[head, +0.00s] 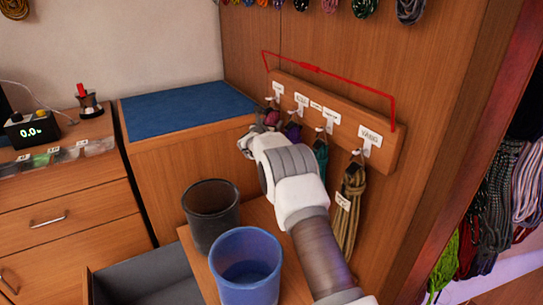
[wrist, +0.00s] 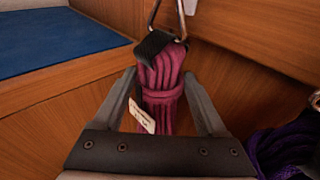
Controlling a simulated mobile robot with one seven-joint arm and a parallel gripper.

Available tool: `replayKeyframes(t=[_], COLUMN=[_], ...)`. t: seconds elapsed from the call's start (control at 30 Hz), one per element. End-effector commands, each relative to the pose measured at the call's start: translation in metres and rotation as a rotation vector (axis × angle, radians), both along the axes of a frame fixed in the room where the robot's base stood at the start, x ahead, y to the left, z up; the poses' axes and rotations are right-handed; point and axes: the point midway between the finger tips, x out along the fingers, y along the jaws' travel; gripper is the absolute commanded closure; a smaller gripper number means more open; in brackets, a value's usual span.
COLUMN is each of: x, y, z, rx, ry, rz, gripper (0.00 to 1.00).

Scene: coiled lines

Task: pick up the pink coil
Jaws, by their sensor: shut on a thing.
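The pink coil (wrist: 165,104) hangs in a black strap from a metal ring in the wrist view, with a small white tag (wrist: 142,117) on its front. My gripper (wrist: 159,76) has one finger on each side of the coil's upper part and is shut on it. In the head view the pink coil (head: 271,116) shows only as a small patch at the left end of the hook rail, mostly hidden behind my gripper (head: 259,129). Whether the strap still bears on a hook is hard to tell.
A purple coil (head: 292,131), a teal coil (head: 320,155) and an olive coil (head: 350,205) hang to the right on the labelled wooden rail (head: 390,148). A dark bin (head: 210,212) and a blue bin (head: 245,268) stand below my arm.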

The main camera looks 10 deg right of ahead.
Motion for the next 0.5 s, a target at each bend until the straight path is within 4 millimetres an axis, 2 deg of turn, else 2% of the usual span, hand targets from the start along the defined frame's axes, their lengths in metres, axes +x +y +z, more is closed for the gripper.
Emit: replayKeyframes(t=[0.03, 0.2, 0.5], x=[-0.0001, -0.0001, 0.0002], y=[0.0, 0.0, -0.0002], z=[0.0001, 0.0001, 0.0034], rx=[0.0, 0.0, -0.001], ry=[0.0, 0.0, -0.005], rz=[0.0, 0.0, -0.001], gripper=[0.7, 1.0, 1.0])
